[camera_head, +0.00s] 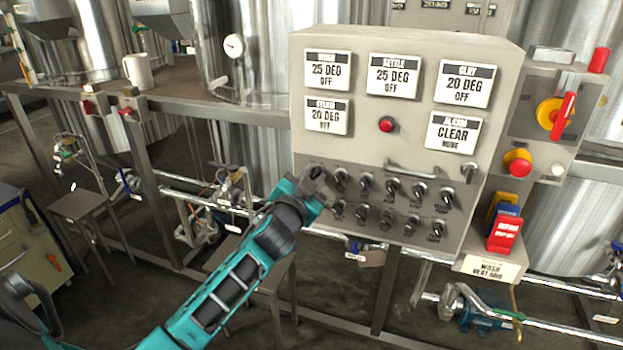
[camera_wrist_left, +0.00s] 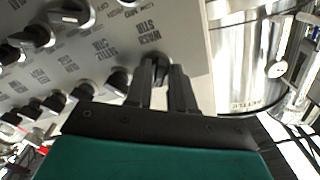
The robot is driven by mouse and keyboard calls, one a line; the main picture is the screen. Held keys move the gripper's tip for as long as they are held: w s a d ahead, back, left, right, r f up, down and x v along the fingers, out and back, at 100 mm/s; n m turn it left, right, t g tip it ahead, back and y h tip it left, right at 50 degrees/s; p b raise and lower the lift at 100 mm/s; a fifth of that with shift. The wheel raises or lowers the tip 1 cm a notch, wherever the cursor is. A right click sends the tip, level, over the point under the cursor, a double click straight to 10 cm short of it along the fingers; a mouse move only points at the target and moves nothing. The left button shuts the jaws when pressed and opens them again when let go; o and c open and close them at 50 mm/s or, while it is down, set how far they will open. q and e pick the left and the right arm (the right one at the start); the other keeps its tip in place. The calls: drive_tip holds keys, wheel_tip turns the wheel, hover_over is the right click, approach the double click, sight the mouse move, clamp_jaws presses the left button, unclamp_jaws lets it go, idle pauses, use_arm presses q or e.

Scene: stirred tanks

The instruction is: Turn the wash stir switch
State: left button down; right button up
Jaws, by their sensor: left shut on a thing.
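The wash stir switch (camera_wrist_left: 160,68) is a dark knob beside the upside-down "WASH STIR" label (camera_wrist_left: 148,32) in the left wrist view. My left gripper (camera_wrist_left: 166,78) has its two dark fingers on either side of this knob and is shut on it. In the head view my left gripper (camera_head: 318,176) is at the left end of the switch rows on the grey control panel (camera_head: 345,140), and it hides the switch there. Which way the knob points is hard to tell. My right gripper is not in view.
The settle stir knob (camera_wrist_left: 119,80) is close beside the fingers, with several similar knobs beyond. A handle bar (camera_head: 412,170) sticks out above the rows. A red button (camera_head: 387,125) and display plates are higher up. Steel tanks (camera_head: 265,60) stand behind.

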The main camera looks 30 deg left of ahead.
use_arm(q)
drive_tip(key=shift+n, duration=0.3)
drive_tip(key=n+p, duration=0.1)
drive_tip(key=n, duration=0.1)
drive_tip(key=shift+n, duration=0.4)
drive_tip(key=n+p, duration=0.2)
drive_tip(key=n, duration=0.2)
drive_tip(key=shift+r+n+p, duration=0.1)
drive_tip(key=shift+n+p, duration=0.6)
drive_tip(key=shift+n, duration=1.5)
drive_tip(key=c, duration=1.2)
unclamp_jaws()
